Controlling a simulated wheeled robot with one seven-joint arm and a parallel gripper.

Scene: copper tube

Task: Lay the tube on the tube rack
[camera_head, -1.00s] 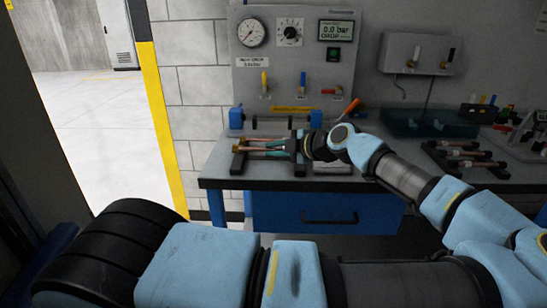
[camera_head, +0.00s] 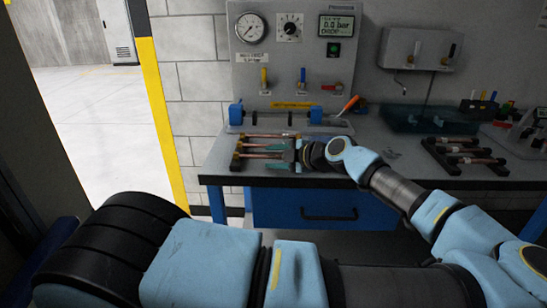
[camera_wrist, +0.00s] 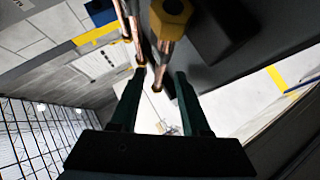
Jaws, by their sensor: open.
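Copper tubes (camera_head: 268,136) lie side by side on a tube rack (camera_head: 236,163) with dark supports, at the left of the bench. My gripper (camera_head: 262,151) is over this rack, its teal fingers pointing left among the tubes. In the wrist view my fingers (camera_wrist: 155,88) are apart, with a gap between them. Two copper tubes with brass hex nuts (camera_wrist: 172,10) show just beyond and above the fingertips. No tube is clearly held. Which tube the task means, and whether a finger touches one, I cannot tell.
A test panel with gauge (camera_head: 250,28) stands behind, with blue clamps (camera_head: 236,114) at its foot. An orange-handled tool (camera_head: 349,104) lies beside it. A second rack with several tubes (camera_head: 470,160) and a teal bin (camera_head: 420,120) are on the right.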

